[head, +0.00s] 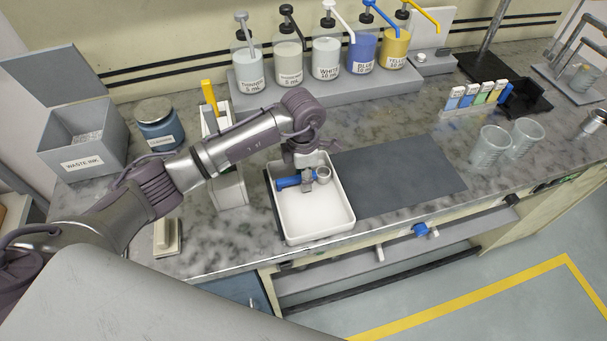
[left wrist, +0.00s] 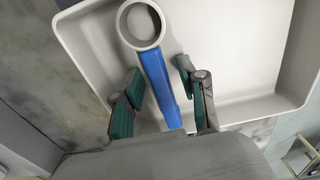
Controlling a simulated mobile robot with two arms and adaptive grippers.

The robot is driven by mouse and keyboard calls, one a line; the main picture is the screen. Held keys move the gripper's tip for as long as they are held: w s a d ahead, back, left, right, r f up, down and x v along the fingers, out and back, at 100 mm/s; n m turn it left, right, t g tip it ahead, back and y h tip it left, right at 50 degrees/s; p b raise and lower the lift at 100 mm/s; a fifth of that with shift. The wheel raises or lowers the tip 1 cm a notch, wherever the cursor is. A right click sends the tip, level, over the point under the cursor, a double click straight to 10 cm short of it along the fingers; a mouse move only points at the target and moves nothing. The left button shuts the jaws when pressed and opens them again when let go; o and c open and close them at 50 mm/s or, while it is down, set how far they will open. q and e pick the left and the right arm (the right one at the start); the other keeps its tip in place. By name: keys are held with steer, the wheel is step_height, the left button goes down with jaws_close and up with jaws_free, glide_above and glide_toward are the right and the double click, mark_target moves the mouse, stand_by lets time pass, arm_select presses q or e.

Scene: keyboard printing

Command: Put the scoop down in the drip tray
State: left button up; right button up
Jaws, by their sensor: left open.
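The scoop lies in the white drip tray (head: 315,215); its blue handle (head: 289,183) points left and its round grey cup (head: 323,174) is at the right. In the left wrist view the scoop's blue handle (left wrist: 160,85) runs between the fingers of my left gripper (left wrist: 157,92), with a gap on each side. The ring-like cup (left wrist: 140,24) is beyond the fingertips. My left gripper (head: 307,184) is open, low over the back part of the tray. It hides part of the handle in the head view. My right gripper is not in view.
A dark mat (head: 400,180) lies right of the tray. Several pump bottles stand on a grey riser (head: 330,90) behind. A grey waste ink bin (head: 82,140) and a blue jar (head: 158,128) stand at left. Two clear beakers (head: 490,147) stand at right.

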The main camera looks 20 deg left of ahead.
arm_select(q)
steer(key=shift+r, duration=0.4)
step_height(320, 180, up, 12)
steer(key=b, duration=0.3)
steer(key=shift+f, duration=0.25)
